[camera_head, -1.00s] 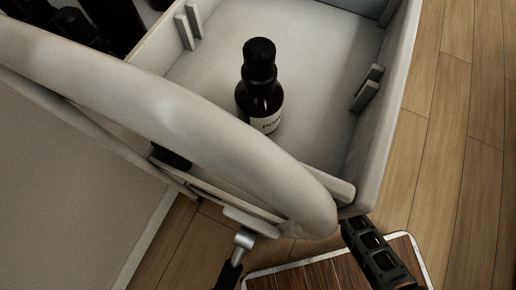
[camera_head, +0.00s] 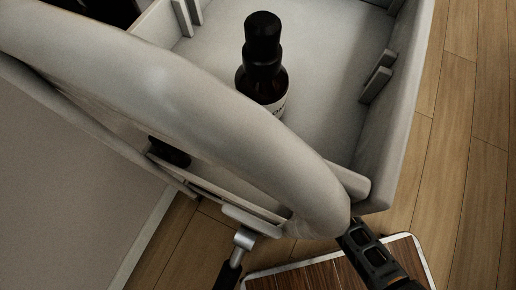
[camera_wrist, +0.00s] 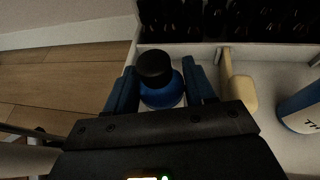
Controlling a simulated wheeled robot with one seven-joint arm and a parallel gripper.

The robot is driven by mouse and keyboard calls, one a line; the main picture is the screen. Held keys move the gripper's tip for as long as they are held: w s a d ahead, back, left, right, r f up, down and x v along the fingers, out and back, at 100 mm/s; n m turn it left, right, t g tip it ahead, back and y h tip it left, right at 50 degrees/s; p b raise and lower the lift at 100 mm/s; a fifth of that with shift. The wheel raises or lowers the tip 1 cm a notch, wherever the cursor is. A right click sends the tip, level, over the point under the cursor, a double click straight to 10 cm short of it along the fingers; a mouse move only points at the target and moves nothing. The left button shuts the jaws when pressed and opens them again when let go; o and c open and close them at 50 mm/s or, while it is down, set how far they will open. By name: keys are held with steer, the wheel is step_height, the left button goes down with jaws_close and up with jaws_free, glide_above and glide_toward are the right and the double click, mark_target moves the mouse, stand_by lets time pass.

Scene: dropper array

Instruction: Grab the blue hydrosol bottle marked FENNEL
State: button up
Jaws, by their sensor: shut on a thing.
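My gripper (camera_wrist: 160,72) is shut on a blue bottle (camera_wrist: 163,97) with a black cap in the wrist view. Its two blue fingers stand on either side of the bottle. No label on it shows, so I cannot read its name. Another blue bottle (camera_wrist: 300,106) lies or leans at the right edge, with a pale label that starts "TH". In the head view my gripper's fingers cannot be made out. A dark bottle (camera_head: 262,62) with a black cap stands there in the pale drawer (camera_head: 330,40), its label mostly out of sight.
Several dark bottles (camera_wrist: 250,20) stand in a row at the top of the wrist view. A pale divider (camera_wrist: 240,95) stands right of the held bottle. Wooden floor (camera_head: 455,120) lies right of the drawer. A dark wood-topped piece with a pale rim (camera_head: 310,275) shows at the bottom.

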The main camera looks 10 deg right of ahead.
steer(key=shift+c, duration=1.3)
